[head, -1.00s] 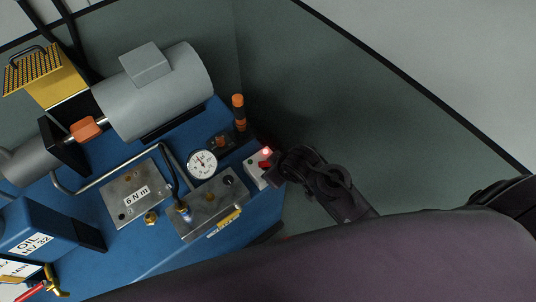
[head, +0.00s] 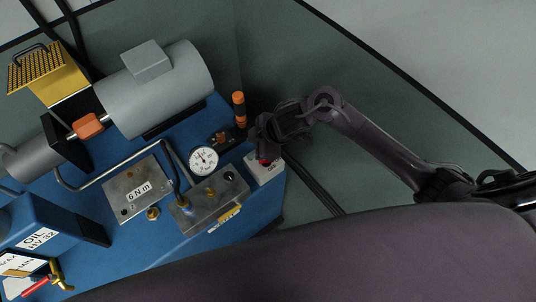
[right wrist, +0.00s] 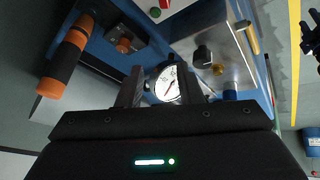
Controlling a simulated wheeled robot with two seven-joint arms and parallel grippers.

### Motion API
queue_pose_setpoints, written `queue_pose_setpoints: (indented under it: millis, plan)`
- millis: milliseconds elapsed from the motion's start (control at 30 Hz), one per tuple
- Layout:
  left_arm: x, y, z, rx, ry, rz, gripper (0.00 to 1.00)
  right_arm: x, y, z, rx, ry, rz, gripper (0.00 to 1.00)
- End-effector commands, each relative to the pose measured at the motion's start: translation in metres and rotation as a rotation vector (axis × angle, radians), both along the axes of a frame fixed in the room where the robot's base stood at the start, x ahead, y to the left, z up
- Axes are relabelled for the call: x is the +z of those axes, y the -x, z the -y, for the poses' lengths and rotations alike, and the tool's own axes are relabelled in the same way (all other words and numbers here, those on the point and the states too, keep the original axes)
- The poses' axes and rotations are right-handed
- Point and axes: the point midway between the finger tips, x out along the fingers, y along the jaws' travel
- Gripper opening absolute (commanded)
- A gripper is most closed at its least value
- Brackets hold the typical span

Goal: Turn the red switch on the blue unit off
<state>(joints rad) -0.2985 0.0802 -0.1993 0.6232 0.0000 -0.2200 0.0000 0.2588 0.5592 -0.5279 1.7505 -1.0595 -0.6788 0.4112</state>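The red switch (head: 265,161) sits on a small pale box (head: 266,173) at the right end of the blue unit (head: 178,240). My right gripper (head: 258,146) is over the far side of this box and partly covers it. Whether it touches the switch I cannot tell. In the right wrist view the box (right wrist: 178,5) is cut by the top edge, with a bit of red and a small green dot on it. There my right gripper (right wrist: 160,92) has its fingers apart, with only the dial gauge showing behind the gap. My left gripper is out of view.
A white dial gauge (head: 204,160), a metal block (head: 211,203) and an upright orange-and-black handle (head: 239,110) stand close to the switch box. A grey motor (head: 160,88) stands farther back. Green-grey wall panels (head: 300,65) rise behind the right end.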

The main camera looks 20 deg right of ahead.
Motion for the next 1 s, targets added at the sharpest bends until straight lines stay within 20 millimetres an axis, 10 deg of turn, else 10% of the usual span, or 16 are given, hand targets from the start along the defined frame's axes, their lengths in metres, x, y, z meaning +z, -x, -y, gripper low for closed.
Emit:
queue_pose_setpoints:
  millis: [300, 1000]
  plan:
    - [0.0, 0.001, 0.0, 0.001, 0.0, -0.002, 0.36, -0.013, 0.003, 0.068, 0.099, 0.062, -0.219, 0.33]
    - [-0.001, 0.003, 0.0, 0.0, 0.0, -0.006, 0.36, -0.083, 0.0, 0.041, 0.102, 0.063, -0.224, 0.33]
